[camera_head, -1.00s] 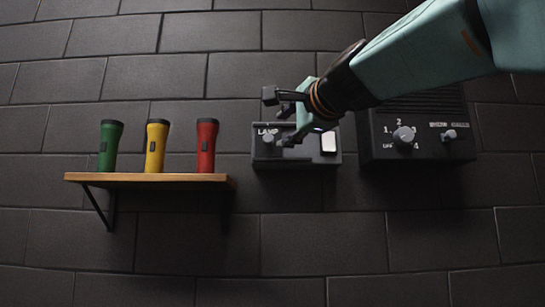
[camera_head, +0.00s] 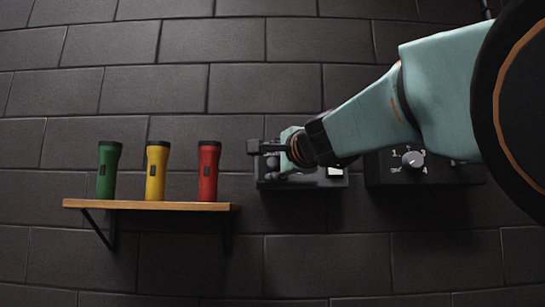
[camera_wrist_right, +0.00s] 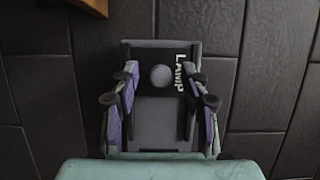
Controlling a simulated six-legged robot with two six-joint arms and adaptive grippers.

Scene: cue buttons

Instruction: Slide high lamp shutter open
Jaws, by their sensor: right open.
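The dark lamp box (camera_head: 338,184) is mounted on the wall right of the shelf. It has a pale panel (camera_head: 334,172) at its right, partly covered by my right arm. In the right wrist view the box shows the word LAMP (camera_wrist_right: 181,75) and a round grey knob (camera_wrist_right: 161,76). My right gripper (camera_head: 268,158) is at the left part of the box. In the wrist view its open fingers (camera_wrist_right: 160,92) lie on either side of the knob, and I cannot tell whether they touch it. How far the shutter stands is unclear. My left gripper is not in view.
A wooden wall shelf (camera_head: 150,205) at the left holds a green (camera_head: 108,170), a yellow (camera_head: 156,171) and a red flashlight (camera_head: 208,171). A second dark box (camera_head: 440,175) with a numbered dial (camera_head: 412,159) is on the right, partly behind my arm.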

